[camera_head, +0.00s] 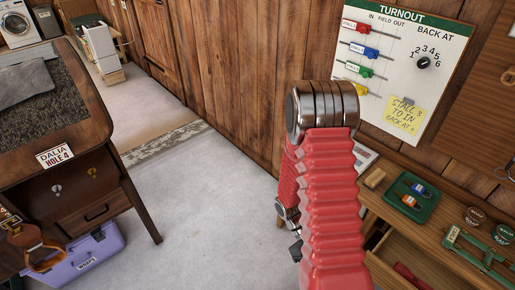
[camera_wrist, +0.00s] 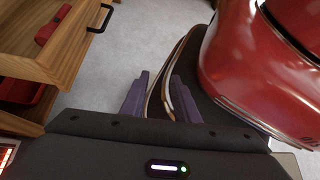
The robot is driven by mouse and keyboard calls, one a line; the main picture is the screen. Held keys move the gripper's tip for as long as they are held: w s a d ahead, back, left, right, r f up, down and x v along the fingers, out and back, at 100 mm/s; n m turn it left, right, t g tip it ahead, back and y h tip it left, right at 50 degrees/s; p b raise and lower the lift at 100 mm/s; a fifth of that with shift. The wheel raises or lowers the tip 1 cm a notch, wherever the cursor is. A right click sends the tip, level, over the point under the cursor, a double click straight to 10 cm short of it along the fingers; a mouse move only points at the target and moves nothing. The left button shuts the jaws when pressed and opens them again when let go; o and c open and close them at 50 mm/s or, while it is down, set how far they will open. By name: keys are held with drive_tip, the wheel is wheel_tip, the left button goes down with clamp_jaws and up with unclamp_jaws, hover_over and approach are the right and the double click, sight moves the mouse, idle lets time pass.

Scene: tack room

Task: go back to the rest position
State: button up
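My gripper (camera_wrist: 160,78) shows in the wrist view as two dark purple-grey fingers with a gap between them. Floor and part of my own red and black body lie beyond the fingers. In the head view my red ribbed arm stands up in the middle and folds over at its metal joint. A small dark part of the gripper end (camera_head: 296,248) shows low beside it, pointing down; the fingers are not clear there.
At the right a wooden bench (camera_head: 378,200) holds a green tray (camera_head: 425,211) and has an open drawer (camera_head: 392,262), close to my arm. A turnout board (camera_head: 388,52) hangs on the wall. A desk (camera_head: 100,130) and purple box (camera_head: 108,247) stand left. Open floor (camera_head: 205,200) lies between.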

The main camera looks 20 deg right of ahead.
drive_tip(key=w+a+r+m+t+y, duration=0.1)
drive_tip(key=w+a+r+m+t, duration=0.35)
drive_tip(key=w+r, duration=0.35)
drive_tip(key=a+r+t, duration=0.4)
drive_tip(key=r, duration=0.4)
drive_tip(key=w+a+r+t+y, duration=0.1)
drive_tip(key=a+r+t, duration=0.2)
drive_tip(key=r, duration=0.6)
drive_tip(key=a+r+t, duration=0.4)
drive_tip(key=r+t, duration=0.1)
drive_tip(key=r, duration=0.4)
drive_tip(key=shift+w+a+y, duration=0.15)
drive_tip(key=shift+a+y, duration=0.15)
drive_tip(key=shift+m, duration=0.25)
